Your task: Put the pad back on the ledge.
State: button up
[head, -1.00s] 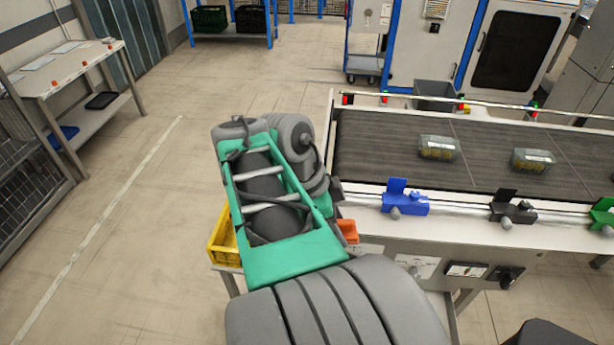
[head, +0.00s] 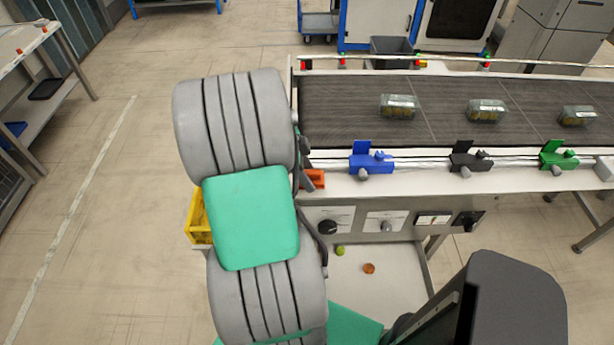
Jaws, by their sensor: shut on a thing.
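The ledge (head: 430,185) is most likely the pale strip along the conveyor's front side. No pad can be made out for certain in the head view. A small orange piece (head: 314,179) shows at the ledge's left end, partly behind my arm; I cannot tell what it is. My grey and green arm fills the left middle of the view. My gripper does not show, so neither its jaws nor anything in them can be seen.
The dark conveyor belt (head: 340,112) carries several clear packs. Blue (head: 372,162), black (head: 468,163) and green (head: 557,158) fixtures stand along its front rail. A yellow crate (head: 198,218) is partly behind my arm. A lower shelf (head: 385,300) holds two small items. Floor at left is clear.

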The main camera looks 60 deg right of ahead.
jog(key=shift+f, duration=1.1)
jog(key=o, duration=1)
jog(key=shift+o, duration=0.2)
